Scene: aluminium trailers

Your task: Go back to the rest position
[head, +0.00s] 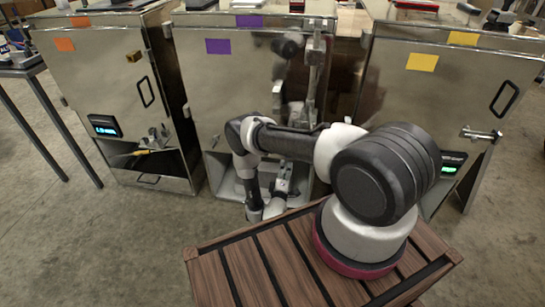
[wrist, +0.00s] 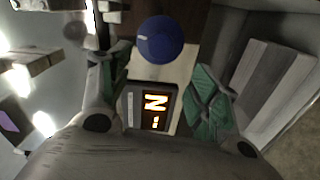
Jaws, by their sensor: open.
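My arm reaches forward and down in front of the middle metal trailer (head: 225,85), the one with purple labels. In the head view my gripper is too hidden at the low end of the arm to make out its fingers. In the wrist view my gripper (wrist: 160,66) is open, with green pads on both fingers and nothing held between them. A round blue knob (wrist: 160,38) lies beyond the gap between the fingertips. A small display (wrist: 154,106) with glowing orange characters shows between the fingers.
A metal trailer with orange labels (head: 110,85) stands at left, one with yellow labels (head: 410,95) at right. The right one has a protruding handle (head: 482,134). A dark table (head: 20,68) stands at far left. Concrete floor (head: 90,240) is clear at front left.

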